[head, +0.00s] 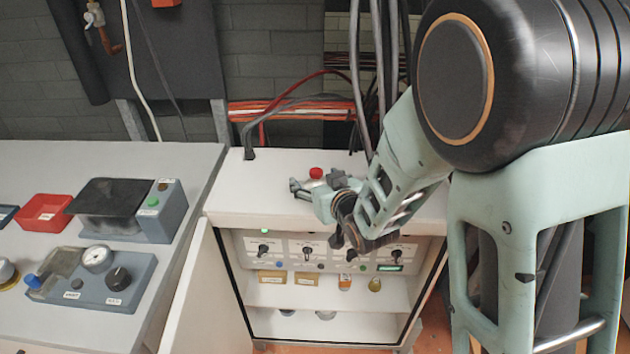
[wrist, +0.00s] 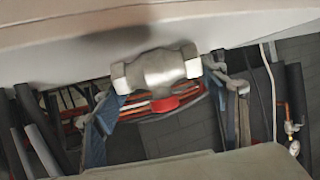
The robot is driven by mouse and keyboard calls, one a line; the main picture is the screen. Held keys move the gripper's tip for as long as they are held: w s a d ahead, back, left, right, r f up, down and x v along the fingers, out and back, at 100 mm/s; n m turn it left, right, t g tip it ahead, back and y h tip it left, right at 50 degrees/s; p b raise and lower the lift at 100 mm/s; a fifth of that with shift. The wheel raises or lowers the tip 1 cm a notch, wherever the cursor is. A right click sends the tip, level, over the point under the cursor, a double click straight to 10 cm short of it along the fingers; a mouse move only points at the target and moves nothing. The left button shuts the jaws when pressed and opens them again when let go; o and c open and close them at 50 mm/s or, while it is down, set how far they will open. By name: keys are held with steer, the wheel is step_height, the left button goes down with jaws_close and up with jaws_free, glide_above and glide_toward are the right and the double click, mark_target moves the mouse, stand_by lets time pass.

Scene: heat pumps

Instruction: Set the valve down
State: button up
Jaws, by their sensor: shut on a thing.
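The valve is a silver metal body with a red cap. In the head view the valve (head: 316,173) is over the white cabinet top (head: 260,183), upright with its red cap up. My gripper (head: 322,192) reaches in from the right and is shut on it. In the wrist view, which is turned over, the valve's silver body (wrist: 158,72) lies between the fingers of my gripper (wrist: 163,84), red cap toward the bottom. A dark shadow shows on the pale surface beside it. I cannot tell whether the valve touches the cabinet top. My fingers partly hide the body in the head view.
The grey bench at left holds a red tray (head: 44,211), a device with a black plate (head: 108,198) and a gauge box (head: 97,259). Below the cabinet top is a panel of knobs (head: 308,248). Cables stand behind. The cabinet top left of the valve is clear.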

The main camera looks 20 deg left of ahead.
steer(key=shift+r, duration=0.2)
steer(key=shift+f, duration=0.25)
steer(key=o, duration=1.5)
steer(key=shift+c, duration=0.2)
steer(key=shift+r, duration=0.1)
